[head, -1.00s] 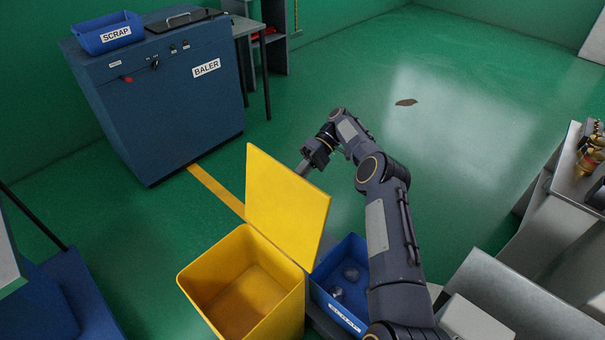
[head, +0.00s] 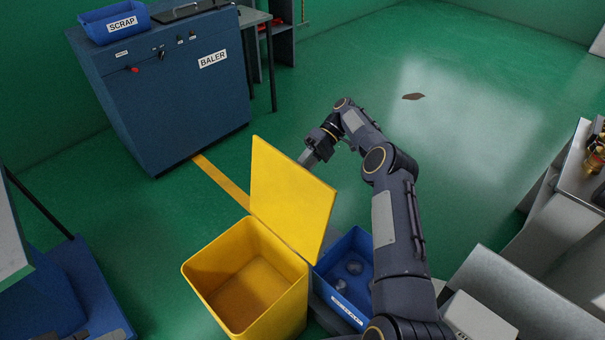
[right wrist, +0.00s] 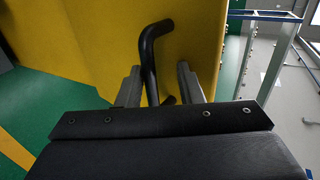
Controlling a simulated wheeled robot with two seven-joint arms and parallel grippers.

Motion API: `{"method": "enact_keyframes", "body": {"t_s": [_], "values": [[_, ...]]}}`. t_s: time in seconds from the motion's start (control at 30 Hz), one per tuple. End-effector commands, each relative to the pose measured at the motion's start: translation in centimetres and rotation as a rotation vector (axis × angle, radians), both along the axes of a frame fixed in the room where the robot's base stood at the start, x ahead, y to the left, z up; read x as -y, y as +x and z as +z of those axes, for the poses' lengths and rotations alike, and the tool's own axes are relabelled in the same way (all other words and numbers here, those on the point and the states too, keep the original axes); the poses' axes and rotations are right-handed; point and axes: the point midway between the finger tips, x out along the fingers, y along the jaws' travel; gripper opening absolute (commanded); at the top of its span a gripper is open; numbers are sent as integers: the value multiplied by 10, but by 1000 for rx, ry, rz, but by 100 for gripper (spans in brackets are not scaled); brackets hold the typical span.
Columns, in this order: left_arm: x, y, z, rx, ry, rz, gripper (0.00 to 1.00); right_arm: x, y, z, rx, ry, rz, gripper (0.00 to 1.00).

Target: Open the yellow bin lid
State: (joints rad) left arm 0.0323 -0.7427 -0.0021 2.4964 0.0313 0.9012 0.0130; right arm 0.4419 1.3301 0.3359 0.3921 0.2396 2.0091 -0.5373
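The yellow bin (head: 292,298) stands at the bottom centre of the head view, its mouth uncovered and its visible inside empty. Its yellow lid (head: 290,195) stands up steeply from the right rim. My right gripper (head: 306,158) is behind the lid's upper right side, with its fingertips partly hidden. In the right wrist view the lid (right wrist: 88,45) fills much of the upper picture. A bent black handle (right wrist: 150,60) shows between the spread fingers of my right gripper (right wrist: 159,82), with a gap to the right finger. My left gripper is not in view.
A blue bin (head: 364,242) with clear round items stands right of the yellow bin. The blue baler (head: 180,105) with a blue scrap box (head: 98,29) on top stands at the back left. A grey bench (head: 572,190) is at the right. The green floor behind is mostly clear.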

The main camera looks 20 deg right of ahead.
Motion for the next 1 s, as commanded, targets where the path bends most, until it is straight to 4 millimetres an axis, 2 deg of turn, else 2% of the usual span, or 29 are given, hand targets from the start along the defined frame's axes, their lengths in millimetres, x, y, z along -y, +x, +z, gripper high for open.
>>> {"method": "enact_keyframes", "body": {"t_s": [0.03, 0.27, 0.5, 0.8, 1.0], "values": [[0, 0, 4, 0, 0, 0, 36, 0, 0, 14, 3, 0, 1, 34], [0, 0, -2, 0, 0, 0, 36, -8, -20, 37, 3, -1, 2, 34], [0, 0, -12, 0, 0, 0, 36, -23, -52, 73, 1, -2, 4, 34], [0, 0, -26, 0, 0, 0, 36, -46, -101, 96, 2, -2, 2, 34], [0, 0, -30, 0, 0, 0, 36, -56, -122, 107, 1, -1, 0, 34]]}}
